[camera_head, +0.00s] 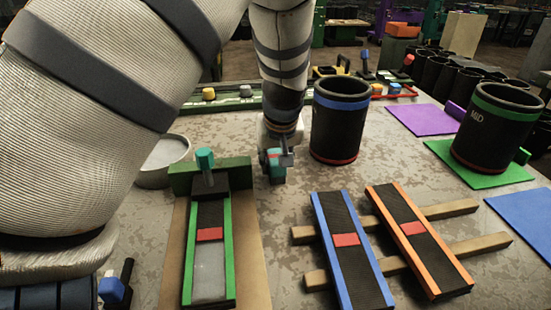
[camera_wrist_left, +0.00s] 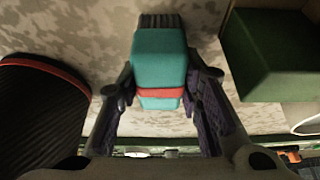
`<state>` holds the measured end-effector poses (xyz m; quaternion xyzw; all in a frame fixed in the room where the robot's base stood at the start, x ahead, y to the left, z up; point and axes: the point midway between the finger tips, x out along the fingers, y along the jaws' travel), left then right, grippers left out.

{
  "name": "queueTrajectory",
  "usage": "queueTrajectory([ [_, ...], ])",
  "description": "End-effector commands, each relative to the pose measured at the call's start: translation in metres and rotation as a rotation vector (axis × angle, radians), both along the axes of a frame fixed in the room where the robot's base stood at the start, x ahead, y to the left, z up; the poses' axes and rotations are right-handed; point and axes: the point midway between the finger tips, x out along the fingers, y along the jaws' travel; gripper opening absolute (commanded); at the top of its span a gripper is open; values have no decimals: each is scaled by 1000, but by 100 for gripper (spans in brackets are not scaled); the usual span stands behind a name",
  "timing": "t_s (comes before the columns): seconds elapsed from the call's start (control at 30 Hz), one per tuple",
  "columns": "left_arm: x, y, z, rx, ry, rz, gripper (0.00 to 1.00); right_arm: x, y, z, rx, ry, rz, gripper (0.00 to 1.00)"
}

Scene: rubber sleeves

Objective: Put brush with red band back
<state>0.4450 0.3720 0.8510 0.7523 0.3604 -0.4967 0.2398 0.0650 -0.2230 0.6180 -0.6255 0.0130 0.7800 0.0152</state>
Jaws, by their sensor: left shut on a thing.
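The brush with the red band (camera_wrist_left: 157,93) has a teal handle and dark bristles, and it fills the middle of the left wrist view. In the head view its teal body (camera_head: 276,176) shows just below my left gripper (camera_head: 279,158). My left gripper's fingers (camera_wrist_left: 160,100) are shut on the handle from both sides near the red band. The brush is at the table's middle, between the green block and the blue-banded black cylinder; I cannot tell whether it touches the table. My right gripper is not in view.
The blue-banded cylinder (camera_head: 340,120) stands close to the right. A green block (camera_head: 235,172) with a green-edged strip (camera_head: 209,240) lies left. Blue-edged (camera_head: 344,250) and orange-edged (camera_head: 419,240) strips rest on wooden bars. A long green rack (camera_head: 230,103) runs behind.

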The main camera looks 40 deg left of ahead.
Motion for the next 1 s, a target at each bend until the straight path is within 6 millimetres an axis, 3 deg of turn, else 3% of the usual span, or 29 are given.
queueTrajectory([
  [0.03, 0, 0, -2, -1, 1, 0, 2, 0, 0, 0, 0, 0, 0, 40],
  [0.07, 0, 0, -2, -1, 1, 0, 37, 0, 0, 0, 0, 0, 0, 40],
  [0.13, 0, 0, -1, -1, 1, 0, 53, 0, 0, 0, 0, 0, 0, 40],
  [0.47, 0, 0, 2, -1, -1, 1, 53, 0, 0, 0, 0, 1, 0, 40],
  [0.8, -20, -25, 85, 2, -13, -2, 53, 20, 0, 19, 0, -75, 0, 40],
  [1.0, -28, -35, 110, 0, -3, -1, 53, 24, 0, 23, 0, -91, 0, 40],
])
